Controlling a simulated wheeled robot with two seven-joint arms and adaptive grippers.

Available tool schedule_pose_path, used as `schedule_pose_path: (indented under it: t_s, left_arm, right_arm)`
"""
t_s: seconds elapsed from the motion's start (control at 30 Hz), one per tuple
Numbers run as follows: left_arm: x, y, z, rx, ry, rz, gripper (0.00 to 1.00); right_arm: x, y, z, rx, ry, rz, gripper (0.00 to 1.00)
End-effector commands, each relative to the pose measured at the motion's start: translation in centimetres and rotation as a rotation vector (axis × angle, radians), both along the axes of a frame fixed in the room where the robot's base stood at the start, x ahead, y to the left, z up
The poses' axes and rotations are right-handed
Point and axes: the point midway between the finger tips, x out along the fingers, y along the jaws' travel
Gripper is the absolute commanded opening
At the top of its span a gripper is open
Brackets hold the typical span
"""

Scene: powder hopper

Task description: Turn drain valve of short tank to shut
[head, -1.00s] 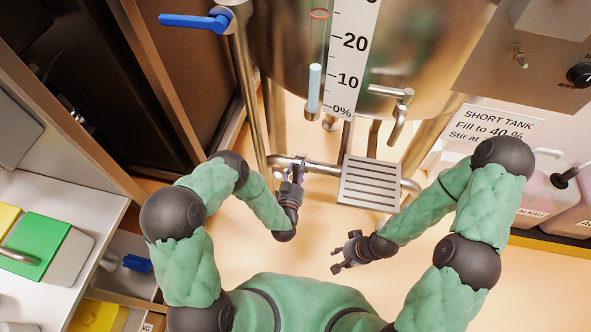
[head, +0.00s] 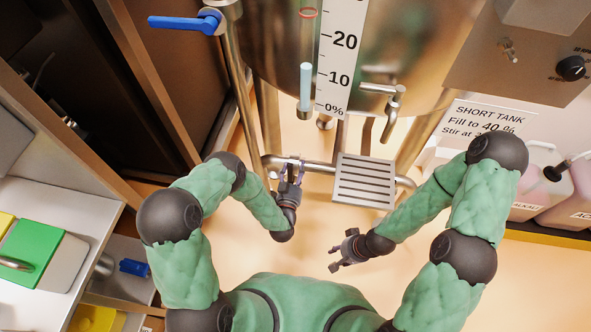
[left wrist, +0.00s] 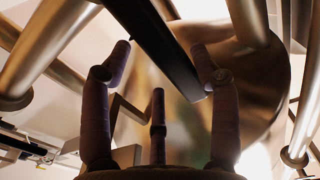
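The short tank (head: 285,50) is a shiny metal vessel with a percent scale (head: 345,45). A metal pipe (head: 320,167) runs low beneath it. My left gripper (head: 290,168) is at this pipe's left end, fingers spread. In the left wrist view its fingers (left wrist: 161,60) stand apart, with a dark bar (left wrist: 150,40) slanting between them; I see gaps to the fingers. The bar looks like a valve lever, but I cannot tell its setting. In the head view the gripper hides it. My right gripper (head: 338,258) looks open and empty, in front of the grate.
A slotted metal grate (head: 364,181) is right of the left gripper. A blue lever (head: 185,22) is at upper left, and a small spout (head: 392,105) is on the tank. A sign (head: 485,120), bottles (head: 545,190) and a control panel (head: 530,60) are at right. The floor between my arms is clear.

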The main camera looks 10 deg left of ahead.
Motion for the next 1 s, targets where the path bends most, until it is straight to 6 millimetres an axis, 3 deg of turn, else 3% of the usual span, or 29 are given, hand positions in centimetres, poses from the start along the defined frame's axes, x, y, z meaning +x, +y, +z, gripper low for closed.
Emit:
schedule_pose_path:
  t_s: [0.53,1.0]
  left_arm:
    - [-0.6,0.1,0.0,-0.001,0.0,0.001,0.57]
    - [-9.0,0.4,-0.1,-0.001,0.002,0.001,0.57]
  right_arm:
    - [0.0,0.0,0.0,0.0,0.0,0.0,0.4]
    - [0.0,0.0,0.0,0.0,0.0,0.0,0.4]
